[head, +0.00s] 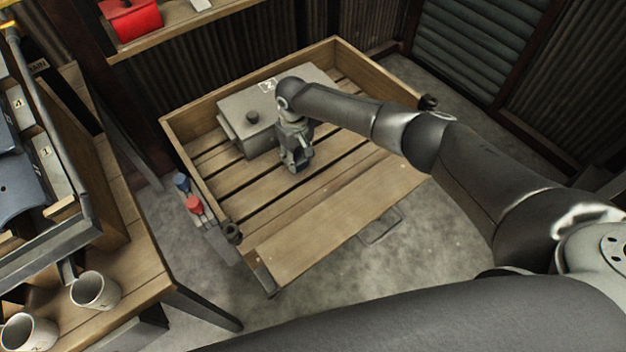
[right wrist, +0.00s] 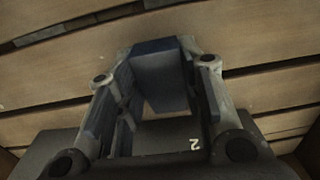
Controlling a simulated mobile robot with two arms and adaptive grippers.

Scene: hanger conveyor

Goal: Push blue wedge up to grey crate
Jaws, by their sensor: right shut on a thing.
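The grey crate (head: 262,92) sits on the slatted wooden deck at its back, with a dark knob and a white label with a 2 on its lid. It also shows at the bottom of the right wrist view (right wrist: 165,134). My right gripper (head: 297,166) points down at the crate's front right side. In the right wrist view it is shut on the blue wedge (right wrist: 158,72), which lies between its two fingers. The gripper mostly hides the wedge in the head view. I cannot tell whether the wedge touches the crate. My left gripper is not in view.
The slatted deck (head: 225,185) has raised wooden walls at the back and sides. Its front slats are clear. Blue (head: 182,182) and red (head: 194,204) knobs stand outside its left edge. A wooden bench (head: 135,275) with two mugs is at the left.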

